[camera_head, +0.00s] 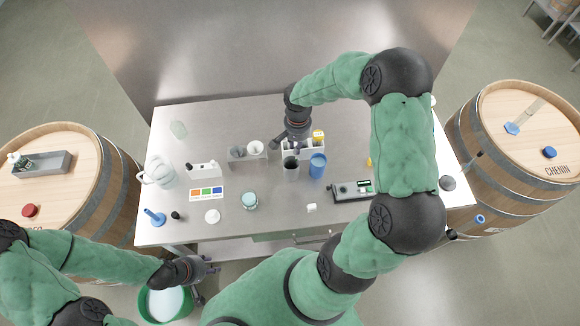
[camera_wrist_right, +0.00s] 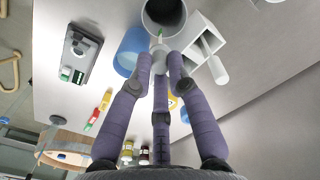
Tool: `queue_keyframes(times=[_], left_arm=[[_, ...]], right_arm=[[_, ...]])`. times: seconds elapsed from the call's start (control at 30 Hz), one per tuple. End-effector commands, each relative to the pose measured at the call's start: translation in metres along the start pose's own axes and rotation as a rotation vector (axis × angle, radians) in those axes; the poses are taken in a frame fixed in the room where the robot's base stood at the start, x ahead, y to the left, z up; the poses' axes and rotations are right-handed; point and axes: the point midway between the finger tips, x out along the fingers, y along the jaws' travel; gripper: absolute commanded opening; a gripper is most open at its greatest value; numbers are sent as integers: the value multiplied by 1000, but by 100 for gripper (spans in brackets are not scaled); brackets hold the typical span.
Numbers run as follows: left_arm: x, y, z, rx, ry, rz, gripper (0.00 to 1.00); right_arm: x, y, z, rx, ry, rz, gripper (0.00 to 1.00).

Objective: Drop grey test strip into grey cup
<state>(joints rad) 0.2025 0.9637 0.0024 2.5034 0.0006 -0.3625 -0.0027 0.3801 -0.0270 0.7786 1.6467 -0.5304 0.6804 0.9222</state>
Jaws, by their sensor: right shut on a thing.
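The grey cup (camera_head: 291,169) stands upright on the steel table, in front of a white rack. In the right wrist view the grey cup's (camera_wrist_right: 163,14) dark open mouth lies just beyond my fingertips. My right gripper (camera_head: 293,146) is over the cup's far side; in the wrist view its purple fingers (camera_wrist_right: 160,66) are shut on a small thin strip. The grey test strip (camera_wrist_right: 159,40) shows only a short end with a green tint, pointing at the cup; the rest is hidden by the fingers. My left gripper (camera_head: 207,275) is empty in front of the table, its fingers spread.
A blue cup (camera_head: 318,166) stands close right of the grey cup. The white rack (camera_head: 306,149) is just behind. A dark meter (camera_head: 351,191) lies to the right, and a glass jar (camera_head: 250,200) to the front left. Barrels flank the table.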

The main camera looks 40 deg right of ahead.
Motion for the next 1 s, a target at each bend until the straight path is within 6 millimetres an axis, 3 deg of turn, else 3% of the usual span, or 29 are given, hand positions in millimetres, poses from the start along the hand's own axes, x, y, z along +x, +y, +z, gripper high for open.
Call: queue_keyframes(times=[0.6,0.93,1.0], left_arm=[[27,-10,-1,0,0,0,40],[27,-10,-1,0,0,0,40],[27,-10,-1,0,0,0,40]], right_arm=[[55,0,1,-1,-1,0,9],[58,0,1,-1,-1,-1,9],[58,0,1,-1,-1,-1,32]])
